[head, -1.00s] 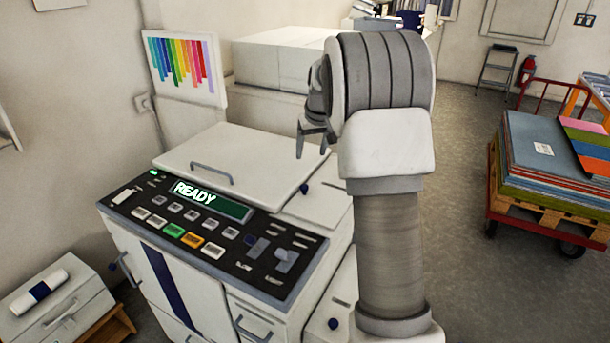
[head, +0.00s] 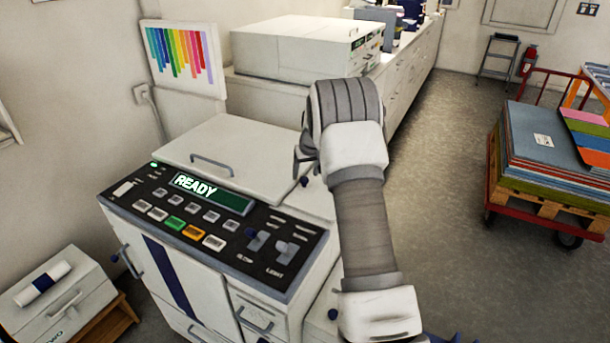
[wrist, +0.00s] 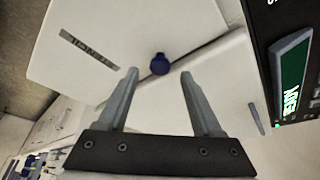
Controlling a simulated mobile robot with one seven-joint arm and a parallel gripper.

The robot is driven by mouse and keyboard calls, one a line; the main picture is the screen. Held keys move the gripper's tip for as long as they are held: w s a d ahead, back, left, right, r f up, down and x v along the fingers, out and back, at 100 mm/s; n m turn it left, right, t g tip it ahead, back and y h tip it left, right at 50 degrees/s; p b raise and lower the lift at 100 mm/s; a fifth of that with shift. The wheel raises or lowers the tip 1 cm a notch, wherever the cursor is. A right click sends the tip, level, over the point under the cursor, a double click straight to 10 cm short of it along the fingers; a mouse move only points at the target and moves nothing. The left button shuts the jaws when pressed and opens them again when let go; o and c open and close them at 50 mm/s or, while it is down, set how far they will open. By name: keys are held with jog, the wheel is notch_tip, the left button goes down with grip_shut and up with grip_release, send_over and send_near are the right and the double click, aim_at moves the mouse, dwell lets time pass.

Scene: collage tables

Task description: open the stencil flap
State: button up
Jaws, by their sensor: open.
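The stencil flap (wrist: 100,30) is a pale panel with dark lettering on the top of the white printing machine. In the wrist view it fills the upper left, with a dark blue knob (wrist: 160,64) at its edge. In the head view the flap (head: 312,203) lies flat and closed, right of the large lid, partly hidden by my arm; its knob (head: 304,181) shows there too. My gripper (wrist: 159,74) is open and empty. In the wrist view the knob appears between and just beyond the fingertips, apart from both. In the head view my gripper (head: 302,160) hangs above the knob.
The large lid (head: 235,150) with a grey handle is shut beside the flap. The control panel (head: 215,222) reads READY. A white machine (head: 300,50) stands behind. A cart with coloured boards (head: 545,150) is at the right; floor between is clear.

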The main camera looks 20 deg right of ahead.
jog(key=shift+x, duration=1.3)
grip_shut()
dwell(0.5)
